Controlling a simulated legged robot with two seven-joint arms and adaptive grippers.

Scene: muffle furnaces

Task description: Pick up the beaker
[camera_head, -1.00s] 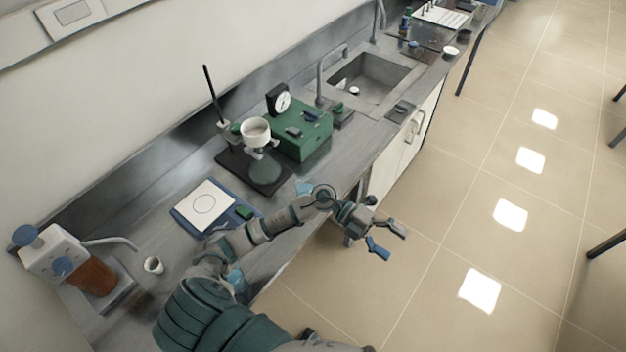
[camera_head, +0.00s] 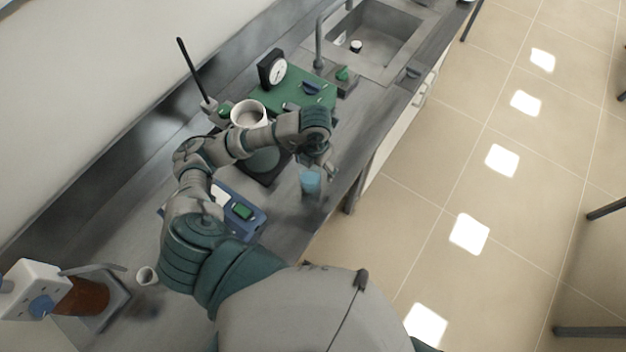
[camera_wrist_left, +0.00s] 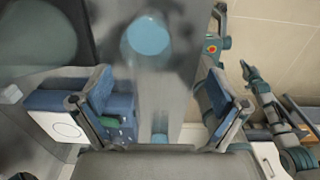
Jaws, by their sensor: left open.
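The beaker (camera_head: 310,181) is a clear vessel with light-blue contents. It stands on the grey bench near the front edge. In the left wrist view its blue contents (camera_wrist_left: 148,37) show as a round patch beyond the fingertips. My left gripper (camera_head: 326,166) is above and close to the beaker in the head view, partly hidden by its own wrist. In the left wrist view its two blue-padded fingers (camera_wrist_left: 162,92) are wide apart with nothing gripped between them. Part of my other arm (camera_wrist_left: 275,115) shows small at the right of that view; its jaws are unclear.
A blue device with a green display (camera_head: 243,211) lies left of the beaker. A stand holds a white bowl (camera_head: 249,113) behind my arm. A green box with a dial (camera_head: 272,70) and a sink (camera_head: 375,35) lie farther back. A small white cup (camera_head: 147,275) stands at lower left.

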